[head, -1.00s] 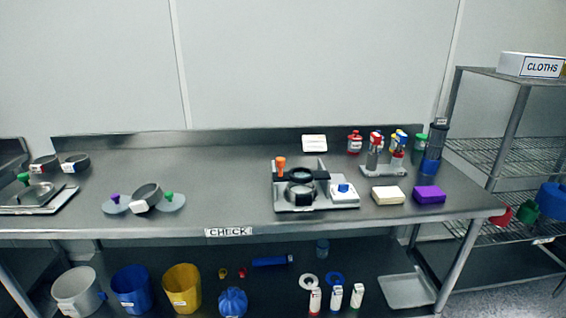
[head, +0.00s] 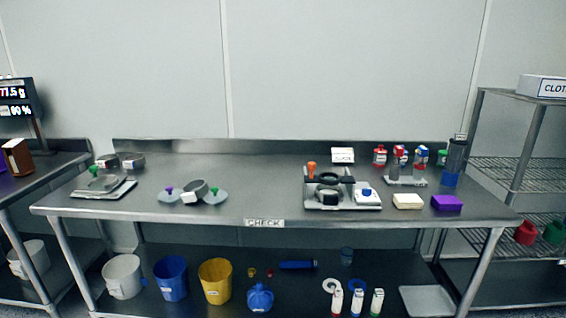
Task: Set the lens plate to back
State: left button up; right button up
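A grey device (head: 315,203) stands on the steel table, right of the middle. An upright orange knob (head: 312,168) rises at its back left. A black plate with a ring (head: 328,178), which may be the lens plate, lies level over a dark round dish (head: 328,196). Which position the plate is set to is too small to tell. A white block with a blue knob (head: 366,193) sits at the device's right. Neither of my grippers is in view.
The steel table (head: 270,180) has bare room left of the device. Sieves and lids (head: 195,190) lie farther left. Buckets (head: 215,281) stand on the lower shelf.

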aim_at(311, 166)
jog(key=u, duration=0.35)
jog(key=i, duration=1.1)
jog(key=z, duration=0.2)
